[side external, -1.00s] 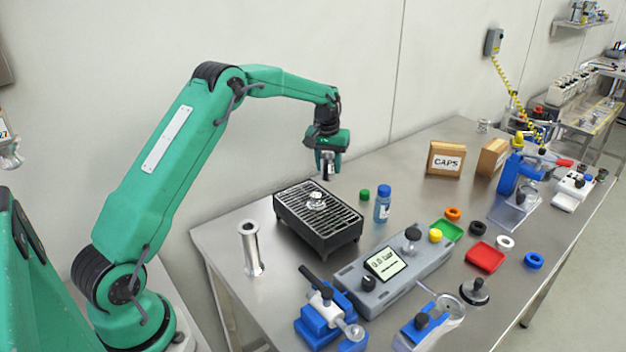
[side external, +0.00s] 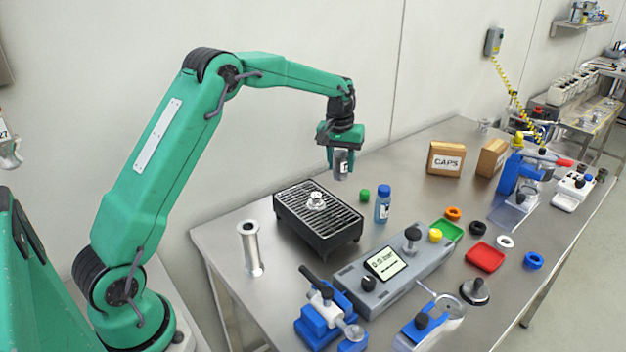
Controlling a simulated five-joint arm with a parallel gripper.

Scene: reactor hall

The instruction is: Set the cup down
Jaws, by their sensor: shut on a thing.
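My gripper (side external: 341,150) is shut on a small grey metal cup (side external: 342,168) with a pale label on its side. It holds the cup roughly upright, hanging below the jaws. In the picture the cup is above and right of the black slatted rack (side external: 348,240), against the back wall. It looks clear of the table (side external: 408,208), but its exact height is hard to judge from this one view. The upper part of the cup is hidden by the jaws.
A small metal fitting (side external: 316,201) sits on the rack. A green cap (side external: 365,195) and a blue-capped bottle (side external: 383,205) stand right of it. A metal tube (side external: 250,248) stands at left. A grey pressure unit (side external: 395,268) lies in front. Bare table shows before the CAPS box (side external: 446,159).

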